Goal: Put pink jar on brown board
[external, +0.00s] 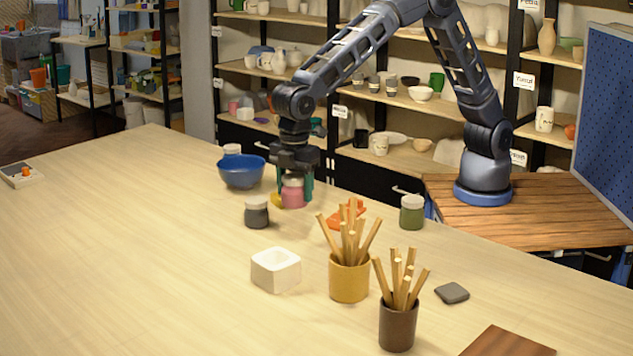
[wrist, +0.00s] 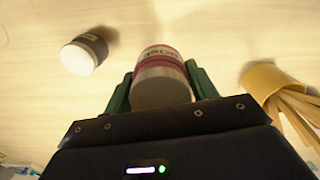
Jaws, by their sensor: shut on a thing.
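The pink jar (external: 293,193) with a pale lid is at the back middle of the table in the external view. My gripper (external: 293,185) is above and around it, with its green fingers on both sides. In the wrist view the pink jar (wrist: 162,75) sits between the two green fingers of my gripper (wrist: 160,88), which is shut on it. I cannot tell whether the jar touches the table. The brown board (external: 508,342) lies at the front right of the table, partly cut off by the picture's edge.
A dark jar (external: 257,213) and a blue bowl (external: 242,172) stand left of my gripper. An orange object (external: 340,216) and a green jar (external: 411,213) are to the right. A white container (external: 276,270) and yellow (external: 349,279) and brown (external: 397,327) stick cups stand nearer the front.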

